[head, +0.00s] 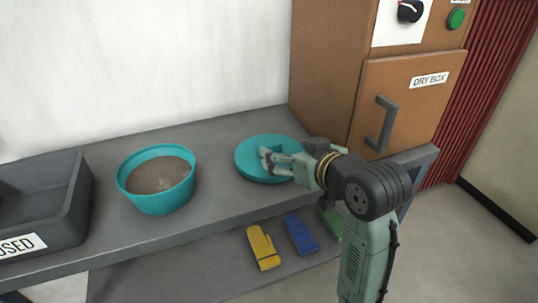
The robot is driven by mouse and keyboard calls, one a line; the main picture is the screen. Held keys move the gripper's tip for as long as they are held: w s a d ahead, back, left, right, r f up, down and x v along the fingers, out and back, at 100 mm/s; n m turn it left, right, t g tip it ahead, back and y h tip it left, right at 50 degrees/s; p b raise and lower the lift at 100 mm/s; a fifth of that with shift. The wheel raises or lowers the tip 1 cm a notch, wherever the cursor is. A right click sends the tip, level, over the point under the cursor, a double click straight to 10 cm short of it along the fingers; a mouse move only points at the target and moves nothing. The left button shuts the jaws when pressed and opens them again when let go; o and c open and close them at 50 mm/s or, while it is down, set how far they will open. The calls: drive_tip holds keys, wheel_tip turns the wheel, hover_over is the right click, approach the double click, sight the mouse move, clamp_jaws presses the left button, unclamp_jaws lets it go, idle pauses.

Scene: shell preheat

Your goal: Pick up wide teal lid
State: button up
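The wide teal lid (252,145) lies flat on the grey bench, right of the middle. My gripper (267,160) reaches over the lid from the right, with its fingertips above the middle of the lid.
A teal bowl (160,202) of brown grainy material stands left of the lid. A dark bin (75,200) is at the far left. The brown dry box (400,98) rises behind my arm.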

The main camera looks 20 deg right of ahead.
sight(270, 143)
drive_tip(key=p+x, duration=0.2)
drive_tip(key=x, duration=0.7)
drive_tip(key=shift+w, duration=0.25)
drive_tip(key=shift+c, duration=0.2)
drive_tip(key=c, duration=1.3)
drive_tip(key=shift+o, duration=0.2)
drive_tip(key=shift+r, duration=0.1)
